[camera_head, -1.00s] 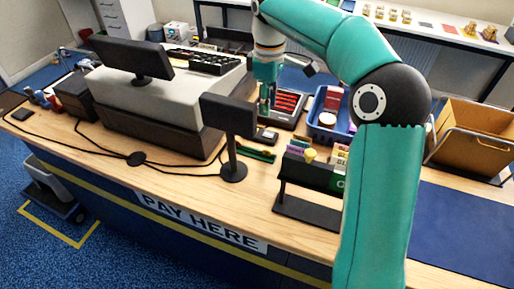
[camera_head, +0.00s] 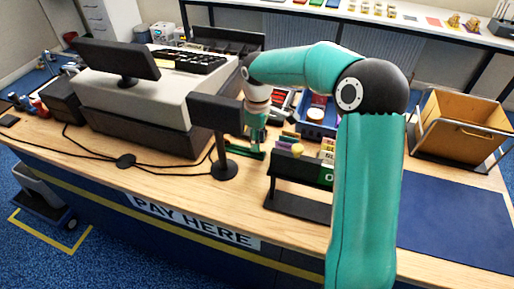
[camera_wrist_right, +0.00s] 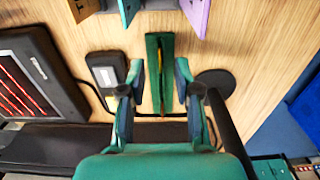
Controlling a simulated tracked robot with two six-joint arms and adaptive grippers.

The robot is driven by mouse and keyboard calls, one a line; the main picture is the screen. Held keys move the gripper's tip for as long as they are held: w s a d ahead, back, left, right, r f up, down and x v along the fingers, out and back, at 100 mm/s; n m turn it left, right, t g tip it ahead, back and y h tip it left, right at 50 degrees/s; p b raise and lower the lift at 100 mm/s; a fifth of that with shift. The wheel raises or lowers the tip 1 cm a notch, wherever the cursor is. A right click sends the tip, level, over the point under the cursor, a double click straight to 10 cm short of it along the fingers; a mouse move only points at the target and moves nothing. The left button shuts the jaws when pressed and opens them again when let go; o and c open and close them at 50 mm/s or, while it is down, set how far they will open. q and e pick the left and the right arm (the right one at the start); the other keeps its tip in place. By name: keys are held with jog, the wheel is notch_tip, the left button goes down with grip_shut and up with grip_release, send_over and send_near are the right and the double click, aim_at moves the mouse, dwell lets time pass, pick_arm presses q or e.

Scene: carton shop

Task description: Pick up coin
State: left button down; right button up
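My right gripper (camera_head: 255,143) is over the counter behind the black screen post. In the right wrist view its two fingers (camera_wrist_right: 159,80) are apart, one on each side of a narrow green holder (camera_wrist_right: 153,48). A thin gold-orange edge (camera_wrist_right: 160,62) shows in the holder's slot; it may be the coin, seen edge-on, but I cannot tell. The green holder also shows in the head view (camera_head: 243,154), partly hidden by the post. No coin face is clearly visible. My left gripper is not in view.
A black screen on a post (camera_head: 223,168) stands close to my right gripper. A card rack (camera_head: 300,172) is just right of it. A small dark device (camera_wrist_right: 107,72) and a tray with red slots (camera_wrist_right: 30,85) lie nearby. The blue mat (camera_head: 455,225) is clear.

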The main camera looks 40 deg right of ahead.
notch_tip(320, 180, down, 2)
jog(key=shift+f, duration=0.15)
grip_shut()
dwell(0.4)
notch_tip(320, 180, up, 20)
jog(key=shift+p, duration=0.35)
dwell(0.7)
